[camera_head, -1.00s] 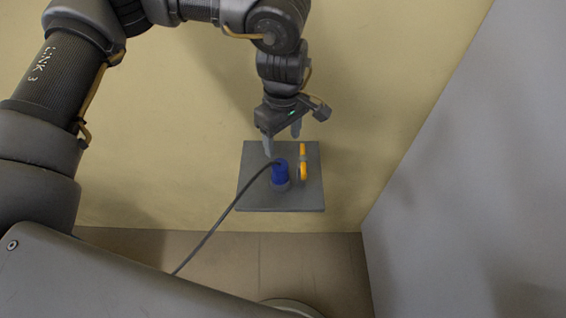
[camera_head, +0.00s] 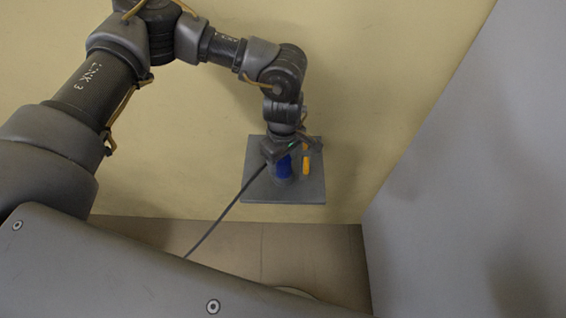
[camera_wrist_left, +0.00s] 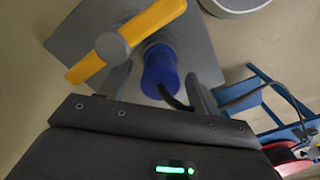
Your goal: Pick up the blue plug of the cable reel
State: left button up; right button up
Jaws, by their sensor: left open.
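The blue plug (camera_head: 284,168) sits on a grey square plate (camera_head: 300,192) against the yellow wall, with a dark cable running from it to the lower left. It also shows in the left wrist view (camera_wrist_left: 160,72), between the two fingers. My left gripper (camera_wrist_left: 160,95) is open, one finger on each side of the plug. In the head view the gripper (camera_head: 282,160) is over the plug and partly hides it. I cannot tell whether the fingers touch it. My right gripper is not in view.
A yellow-orange handle (camera_wrist_left: 125,40) on a grey hub is beside the plug on the plate. A blue frame (camera_wrist_left: 262,98) with a red reel (camera_wrist_left: 284,153) stands at the right of the wrist view. A grey wall (camera_head: 450,200) rises on the right.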

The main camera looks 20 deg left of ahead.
pick_arm(q)
jog(key=shift+f, duration=0.25)
jog(key=c, duration=1.1)
jog(key=shift+r, duration=0.15)
